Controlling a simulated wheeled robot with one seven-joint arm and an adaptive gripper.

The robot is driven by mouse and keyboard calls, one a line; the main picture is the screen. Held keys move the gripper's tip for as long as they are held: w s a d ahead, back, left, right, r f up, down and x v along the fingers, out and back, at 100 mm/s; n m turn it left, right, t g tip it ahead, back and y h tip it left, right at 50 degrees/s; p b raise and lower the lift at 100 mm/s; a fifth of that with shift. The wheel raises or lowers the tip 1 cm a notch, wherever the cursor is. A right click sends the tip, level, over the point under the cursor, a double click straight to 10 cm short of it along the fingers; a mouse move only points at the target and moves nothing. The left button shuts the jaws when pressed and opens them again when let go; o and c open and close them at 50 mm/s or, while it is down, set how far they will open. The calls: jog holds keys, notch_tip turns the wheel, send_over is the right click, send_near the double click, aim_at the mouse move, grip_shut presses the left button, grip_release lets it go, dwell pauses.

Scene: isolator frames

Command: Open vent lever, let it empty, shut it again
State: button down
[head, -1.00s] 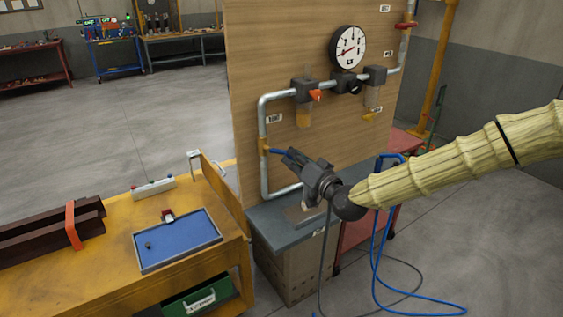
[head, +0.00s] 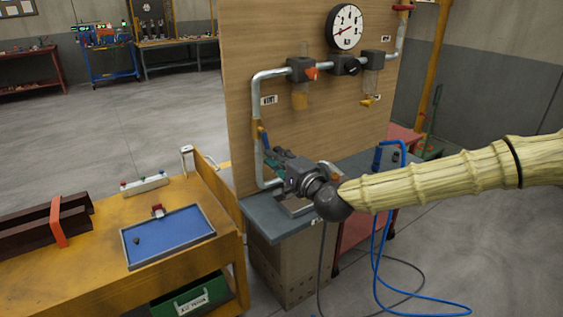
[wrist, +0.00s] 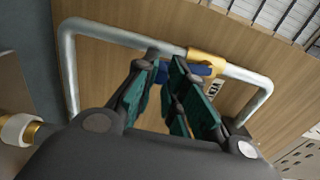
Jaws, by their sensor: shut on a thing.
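The vent valve has a yellow body (head: 256,132) on the vertical grey pipe, below the VENT label (head: 268,100). Its blue lever (head: 265,142) slants steeply down beside the pipe. My gripper (head: 271,158) is at the lever's lower end, shut on it. In the wrist view, the yellow valve body (wrist: 206,57) sits on the pipe, and the blue lever (wrist: 171,72) lies nearly along the pipe between the green-padded fingers of my gripper (wrist: 164,66). The fingers hide part of the lever. The round gauge (head: 345,27) is on the board; its reading is too small to tell.
Pipework with an orange-knobbed filter bowl (head: 300,92) and a second bowl (head: 370,85) runs above my gripper. A grey bench (head: 255,217) lies below. A yellow workbench (head: 100,225) with a blue tray (head: 170,237) stands left. A blue hose (head: 376,225) hangs at right.

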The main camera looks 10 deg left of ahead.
jog(key=shift+s+a+f+m+b, duration=0.1)
jog(key=shift+s+a+m+b, duration=0.2)
jog(key=shift+m, duration=0.3)
jog(key=shift+s+a+f+m+b, duration=0.1)
jog(key=shift+s+a+m+b, duration=0.15)
jog(key=shift+m, duration=0.35)
jog(key=c, duration=1.4)
grip_release()
jog(key=shift+w, duration=0.1)
jog(key=shift+r, duration=0.15)
jog(key=v, duration=1.2)
jog(key=shift+d, duration=0.1)
